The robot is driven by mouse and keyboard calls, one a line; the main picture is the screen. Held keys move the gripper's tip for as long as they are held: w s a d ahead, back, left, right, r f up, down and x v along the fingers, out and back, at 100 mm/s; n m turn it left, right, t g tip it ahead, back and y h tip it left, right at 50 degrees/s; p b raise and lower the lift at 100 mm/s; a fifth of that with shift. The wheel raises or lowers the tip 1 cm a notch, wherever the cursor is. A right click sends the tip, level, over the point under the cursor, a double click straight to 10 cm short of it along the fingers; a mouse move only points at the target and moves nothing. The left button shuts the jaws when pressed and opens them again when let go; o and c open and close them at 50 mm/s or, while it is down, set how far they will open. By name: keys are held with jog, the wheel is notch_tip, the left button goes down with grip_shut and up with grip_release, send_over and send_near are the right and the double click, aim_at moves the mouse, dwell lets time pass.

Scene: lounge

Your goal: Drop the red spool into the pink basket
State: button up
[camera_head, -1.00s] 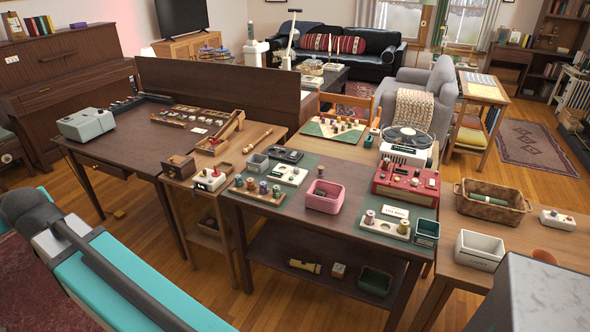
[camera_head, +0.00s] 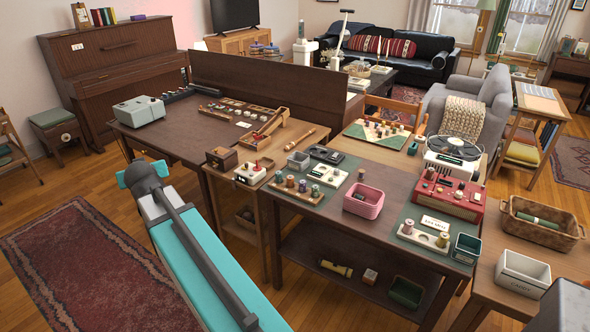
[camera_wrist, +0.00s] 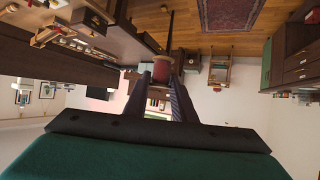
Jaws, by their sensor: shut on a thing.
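In the wrist view, my gripper (camera_wrist: 165,88) is shut on the red spool (camera_wrist: 163,69), which sits between the fingertips and is partly covered by them. In the head view my arm is at the left front, but the fingers and held spool cannot be made out there.
Near the basket are a rack of spools (camera_head: 296,192), a red radio (camera_head: 449,196), a tray with two spools (camera_head: 424,240) and a dark green bin (camera_head: 466,249). A white bin (camera_head: 523,272) stands at right. Rug and floor at left are open.

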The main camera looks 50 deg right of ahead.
jog(key=s+d+f+m+g+h, duration=0.25)
jog(key=s+d, duration=0.25)
jog(key=d, duration=0.7)
jog(key=s+d+f+m+g+h, duration=0.2)
jog(key=s+d+f+m, duration=0.3)
jog(key=d, duration=0.7)
jog(key=s+d+f+m+g+h, duration=0.1)
jog(key=s+d+m+g+h, duration=0.15)
jog(key=s+d, duration=0.6)
jog(key=s+d+f+m+g, duration=0.1)
jog(key=s+d+m+g, duration=0.2)
jog(key=s+d, duration=0.6)
jog(key=s+d+f+m+g+y, duration=0.1)
jog(key=s+d+f+m+g, duration=0.1)
jog(key=s+d, duration=0.7)
jog(key=s+d+f+m+g, duration=0.2)
jog(key=s+d+m+g, duration=0.2)
jog(key=s+d, duration=0.5)
jog(key=s+g, duration=0.1)
jog(key=s, duration=0.3)
jog(key=shift+d+p, duration=0.2)
jog(key=shift+p, duration=0.2)
jog(key=shift+f, duration=0.2)
jog(key=shift+f+p, duration=0.65)
jog(key=shift+f, duration=2.25)
